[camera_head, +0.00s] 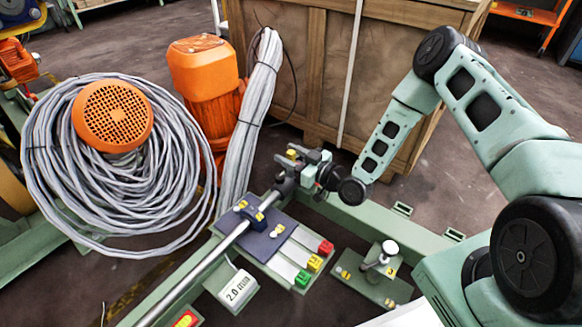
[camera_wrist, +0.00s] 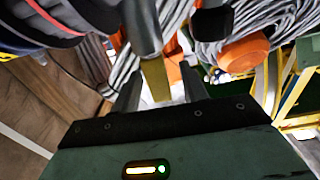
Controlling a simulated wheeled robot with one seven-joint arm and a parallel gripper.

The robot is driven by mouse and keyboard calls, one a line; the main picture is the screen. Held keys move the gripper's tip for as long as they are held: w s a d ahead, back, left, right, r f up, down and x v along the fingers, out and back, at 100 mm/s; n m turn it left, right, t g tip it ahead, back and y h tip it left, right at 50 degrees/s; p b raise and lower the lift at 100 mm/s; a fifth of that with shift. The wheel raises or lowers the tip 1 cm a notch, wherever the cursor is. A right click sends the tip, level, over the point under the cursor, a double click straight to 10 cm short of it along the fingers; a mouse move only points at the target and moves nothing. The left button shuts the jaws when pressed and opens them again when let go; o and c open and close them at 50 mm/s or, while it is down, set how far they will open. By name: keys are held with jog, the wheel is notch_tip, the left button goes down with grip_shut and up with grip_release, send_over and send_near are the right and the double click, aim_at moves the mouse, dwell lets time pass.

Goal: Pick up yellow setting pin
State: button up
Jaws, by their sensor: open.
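My gripper (camera_head: 300,165) is at the end of the green arm, beside the far end of the metal shaft. In the wrist view my gripper (camera_wrist: 161,84) is open, with one finger on each side of a yellow piece (camera_wrist: 155,78), which looks like the yellow setting pin. The piece lies below the end of a grey cylinder (camera_wrist: 143,25). I cannot tell whether either finger touches it. In the head view a small yellow spot (camera_head: 292,154) shows by the gripper; the rest there is hidden by the gripper and dark parts.
The metal shaft (camera_head: 190,285) runs past a dark plate (camera_head: 252,243) with red, yellow and green blocks. A white "2.0 mm" block (camera_head: 238,287) stands near it. A small fixture (camera_head: 372,277) is at right. A wooden crate (camera_head: 330,60) and a cable coil (camera_head: 60,150) stand behind.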

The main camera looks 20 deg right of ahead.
jog(key=shift+x, duration=0.75)
grip_shut()
jog(key=shift+r, duration=0.1)
